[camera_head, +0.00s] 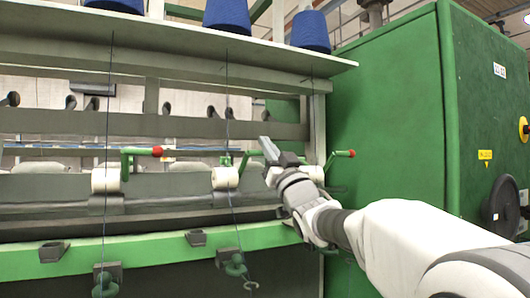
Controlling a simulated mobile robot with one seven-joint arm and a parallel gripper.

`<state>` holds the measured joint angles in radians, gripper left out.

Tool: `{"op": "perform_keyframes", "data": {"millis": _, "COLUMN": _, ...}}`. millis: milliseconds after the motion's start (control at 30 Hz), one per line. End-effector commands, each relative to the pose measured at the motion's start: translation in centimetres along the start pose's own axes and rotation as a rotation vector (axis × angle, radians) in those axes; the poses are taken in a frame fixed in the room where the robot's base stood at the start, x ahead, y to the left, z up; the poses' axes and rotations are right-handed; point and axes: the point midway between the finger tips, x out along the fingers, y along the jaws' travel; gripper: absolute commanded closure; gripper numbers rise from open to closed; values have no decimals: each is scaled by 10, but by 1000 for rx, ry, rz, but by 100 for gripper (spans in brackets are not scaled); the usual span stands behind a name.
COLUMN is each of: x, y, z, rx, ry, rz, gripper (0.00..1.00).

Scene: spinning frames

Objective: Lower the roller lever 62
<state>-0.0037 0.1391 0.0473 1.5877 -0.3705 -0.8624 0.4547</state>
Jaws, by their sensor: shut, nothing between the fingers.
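Several green roller levers with red knobs stand beside white rollers on the spinning frame. The left lever (140,151) sticks out to the right above its roller (105,180). The middle lever (242,160) rises beside its roller (225,177); its knob end is hidden behind my gripper. No number 62 is readable on any lever.
A green cabinet (385,120) stands close on the right, behind my arm. Dark threads hang from blue bobbins (227,14) above, down past the rollers. A green rail (140,249) runs below, with hooks hanging under it.

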Motion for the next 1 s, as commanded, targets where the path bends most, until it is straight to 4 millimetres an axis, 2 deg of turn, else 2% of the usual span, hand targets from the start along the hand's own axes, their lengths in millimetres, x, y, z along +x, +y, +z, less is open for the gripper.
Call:
{"op": "perform_keyframes", "data": {"millis": 300, "x": -13, "y": 0, "z": 13, "rx": 0, "ry": 0, "rz": 0, "gripper": 100}}
{"op": "perform_keyframes", "data": {"millis": 1000, "x": -16, "y": 0, "z": 21, "rx": 2, "ry": -13, "rz": 2, "gripper": 100}}
